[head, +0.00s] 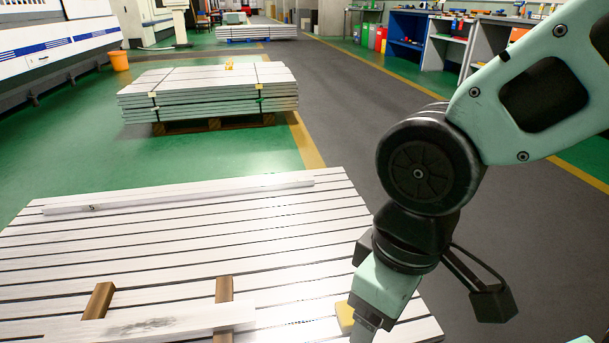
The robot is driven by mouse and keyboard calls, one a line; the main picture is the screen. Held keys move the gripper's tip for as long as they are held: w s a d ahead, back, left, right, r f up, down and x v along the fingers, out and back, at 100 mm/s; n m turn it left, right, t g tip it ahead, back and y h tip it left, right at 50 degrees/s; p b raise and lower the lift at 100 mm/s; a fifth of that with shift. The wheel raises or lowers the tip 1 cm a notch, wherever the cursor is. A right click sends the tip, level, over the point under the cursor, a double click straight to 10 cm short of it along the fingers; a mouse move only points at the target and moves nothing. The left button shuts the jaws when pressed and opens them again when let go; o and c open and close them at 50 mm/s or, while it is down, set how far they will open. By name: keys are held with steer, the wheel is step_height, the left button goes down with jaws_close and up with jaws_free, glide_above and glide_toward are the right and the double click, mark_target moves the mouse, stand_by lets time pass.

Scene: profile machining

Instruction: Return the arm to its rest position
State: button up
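My arm reaches in from the right side of the head view and bends downward at a black joint. Its lower end, where my gripper is (368,328), is at the bottom edge of the view, over the right part of a white slatted table (200,245). The fingertips are cut off by the frame edge, so I cannot see whether they are open or hold anything. A small yellowish block (344,314) shows just left of the lower arm end.
A long white profile (180,192) lies along the table's far side. Another white profile (150,322) lies near the front by two brown wooden blocks (98,300). Behind stands a strapped profile stack (205,92) on a pallet. The grey aisle (345,120) is clear.

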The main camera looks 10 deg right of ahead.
step_height(320, 180, up, 36)
steer(key=p, duration=3.5)
steer(key=shift+r, duration=0.25)
steer(key=shift+o, duration=0.3)
